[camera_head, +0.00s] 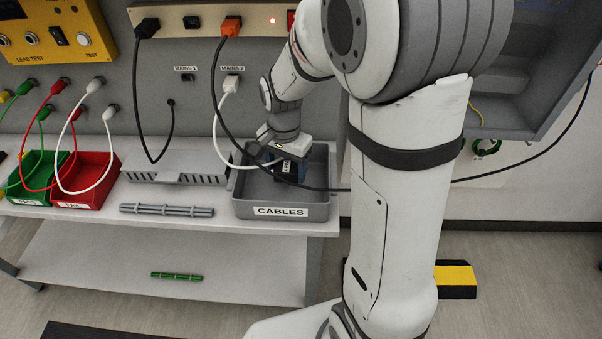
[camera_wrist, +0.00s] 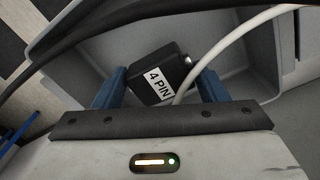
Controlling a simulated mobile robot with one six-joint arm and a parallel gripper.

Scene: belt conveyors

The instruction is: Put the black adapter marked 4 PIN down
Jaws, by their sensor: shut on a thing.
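The black adapter (camera_wrist: 152,77) shows its white 4 PIN label in the wrist view, tilted, between the blue fingers of my gripper (camera_wrist: 158,88). My gripper is shut on it. A white cable (camera_wrist: 235,38) runs away from beside the adapter. In the head view my gripper (camera_head: 284,168) points down into the grey tray marked CABLES (camera_head: 281,213), with the adapter (camera_head: 288,164) partly hidden by the fingers. The tray's wall and floor also show in the wrist view (camera_wrist: 98,62). I cannot tell whether the adapter touches the floor.
A black cable (camera_head: 235,125) from an orange plug crosses over the tray. The white cable (camera_head: 215,125) hangs from the MAINS 2 socket. Left of the tray are a grey metal box (camera_head: 175,165), grey rods (camera_head: 166,210), a red bin (camera_head: 86,190) and a green bin (camera_head: 32,190).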

